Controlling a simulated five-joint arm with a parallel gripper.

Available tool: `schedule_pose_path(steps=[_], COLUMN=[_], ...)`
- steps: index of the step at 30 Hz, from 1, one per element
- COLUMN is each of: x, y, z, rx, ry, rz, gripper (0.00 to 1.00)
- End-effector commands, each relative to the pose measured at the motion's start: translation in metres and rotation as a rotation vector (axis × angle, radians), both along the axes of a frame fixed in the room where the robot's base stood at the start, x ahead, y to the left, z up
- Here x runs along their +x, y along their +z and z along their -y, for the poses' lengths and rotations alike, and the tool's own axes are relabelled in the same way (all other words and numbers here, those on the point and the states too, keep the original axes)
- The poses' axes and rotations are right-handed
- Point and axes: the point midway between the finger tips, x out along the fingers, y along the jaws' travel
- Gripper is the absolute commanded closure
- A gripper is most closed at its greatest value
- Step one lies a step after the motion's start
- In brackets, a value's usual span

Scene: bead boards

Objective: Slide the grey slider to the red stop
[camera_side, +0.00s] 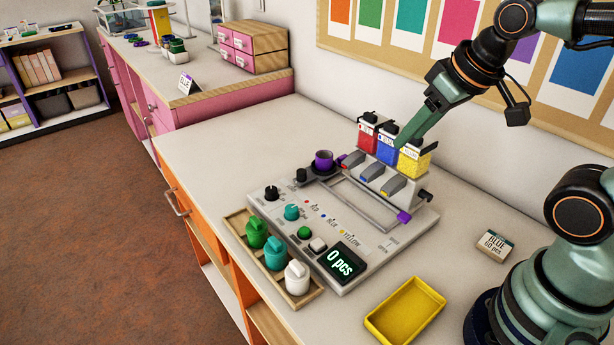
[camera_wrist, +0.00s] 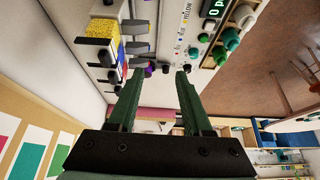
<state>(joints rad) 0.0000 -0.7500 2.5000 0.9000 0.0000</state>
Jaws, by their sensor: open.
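A dark grey slider (camera_side: 316,172) with a black knob (camera_side: 301,175) sits at the far left end of the rail frame (camera_side: 352,207) on the grey bead machine. A purple cup (camera_side: 323,158) stands on it. Coloured dots with words mark the stops on the panel; the red mark (camera_side: 307,203) is nearest the slider. My gripper (camera_side: 402,144) is open and empty, raised near the blue and yellow hoppers in the side view. In the wrist view, the black knob (camera_wrist: 165,68) shows beyond and between the fingertips (camera_wrist: 160,75). I see no contact with the slider.
Red (camera_side: 367,137), blue (camera_side: 387,148) and yellow (camera_side: 415,161) hoppers stand behind the rail, with grey levers in front. A purple block (camera_side: 404,216) is at the rail's right end.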

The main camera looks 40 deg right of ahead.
Motion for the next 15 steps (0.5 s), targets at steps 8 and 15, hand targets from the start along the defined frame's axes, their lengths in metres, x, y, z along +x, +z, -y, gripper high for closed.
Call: schedule_pose_path(steps=[8,15], x=[0.004,0.043], y=[0.003,0.023], z=[0.0,-0.004], rx=[0.008,0.081], ry=[-0.014,-0.157], rz=[-0.007,-0.083], gripper=[0.38,0.38])
